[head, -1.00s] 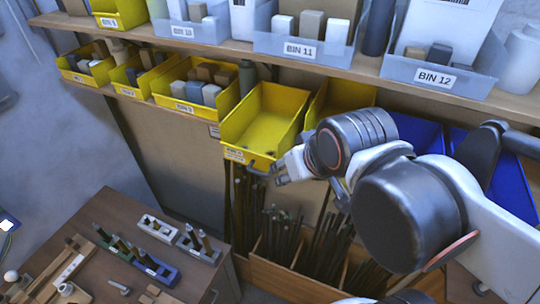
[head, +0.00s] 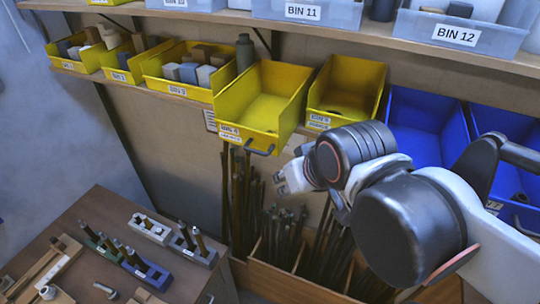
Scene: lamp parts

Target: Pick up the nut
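I cannot pick out a nut with certainty. A small dark piece (head: 520,197) lies in the right blue bin (head: 505,125), too small to name. A pale ring-like piece (head: 60,298) lies on the bench at the lower left, and I cannot tell what it is. My gripper (head: 281,184) is at mid-picture, below and right of the front handle of a tilted yellow bin (head: 232,105). It is apart from the bin. Its fingers are small and seen from behind, so their opening is unclear. I see nothing held.
A second yellow bin (head: 347,92) and a left blue bin (head: 428,125) stand under the shelf (head: 230,22). Dark rods (head: 285,232) stand in a wooden rack below my gripper. The bench (head: 75,235) holds peg blocks. My arm covers the right side.

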